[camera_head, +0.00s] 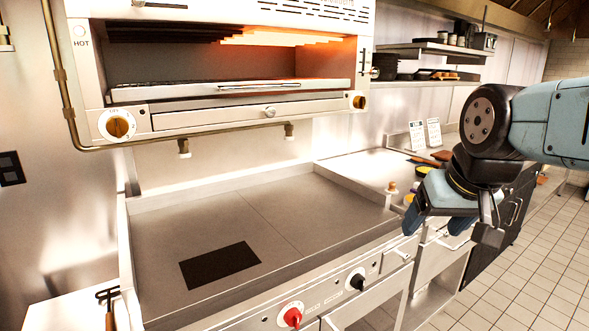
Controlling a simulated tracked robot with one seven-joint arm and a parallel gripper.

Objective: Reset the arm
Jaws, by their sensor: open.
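My arm comes in from the right edge, with blue links and a dark round joint. My gripper (436,226) hangs at the right, in front of the counter beside the griddle. Its blue fingers point down and are apart, and I see nothing between them. The gripper appears clear of the griddle and the counter in this view.
A flat griddle (321,210) with a dark rectangular patch (219,265) fills the middle. A salamander grill (230,119) glows above it. Small items and two cards (434,133) stand on the right counter. Tiled floor (540,260) is open at right.

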